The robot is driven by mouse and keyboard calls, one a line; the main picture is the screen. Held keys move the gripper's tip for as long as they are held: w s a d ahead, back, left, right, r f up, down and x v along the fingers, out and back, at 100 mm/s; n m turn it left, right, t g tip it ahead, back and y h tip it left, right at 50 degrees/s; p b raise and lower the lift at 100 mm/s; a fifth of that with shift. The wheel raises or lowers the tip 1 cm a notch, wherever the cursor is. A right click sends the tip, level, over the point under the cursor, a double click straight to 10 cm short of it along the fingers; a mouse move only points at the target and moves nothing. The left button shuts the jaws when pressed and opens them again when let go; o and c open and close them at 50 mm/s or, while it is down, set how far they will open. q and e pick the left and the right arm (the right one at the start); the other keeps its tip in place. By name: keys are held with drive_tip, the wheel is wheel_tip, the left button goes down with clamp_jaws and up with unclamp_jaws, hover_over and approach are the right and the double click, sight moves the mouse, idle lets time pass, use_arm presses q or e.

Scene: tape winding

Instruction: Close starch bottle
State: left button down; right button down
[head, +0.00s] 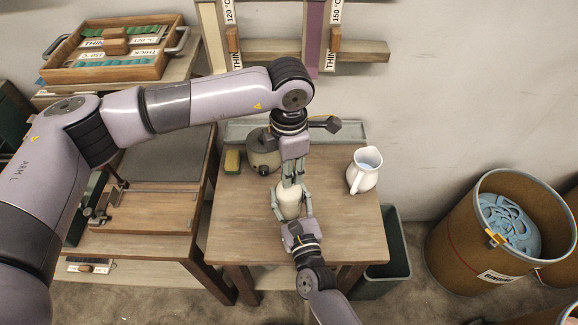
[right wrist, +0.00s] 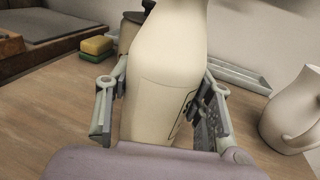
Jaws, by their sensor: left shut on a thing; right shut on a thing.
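The starch bottle (head: 290,203) is cream-white and stands on the small wooden table in the head view. It fills the middle of the right wrist view (right wrist: 165,85). My right gripper (head: 291,212) is shut around the bottle's body from the front, a finger on each side. My left gripper (head: 292,178) comes down from above and is shut at the bottle's top. The cap and whatever the left fingers hold are too small or hidden to make out. The bottle's top is cut off in the right wrist view.
A white jug (head: 363,172) stands to the right on the table (head: 350,225). A grey pot (head: 262,155) and a yellow-green sponge (head: 232,161) are behind left. A long tray (head: 348,132) lies along the wall. A dark bin (head: 396,250) stands right of the table.

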use_arm(q)
drive_tip(key=m, duration=1.2)
drive_tip(key=c, duration=1.3)
unclamp_jaws()
drive_tip(key=shift+r, duration=2.25)
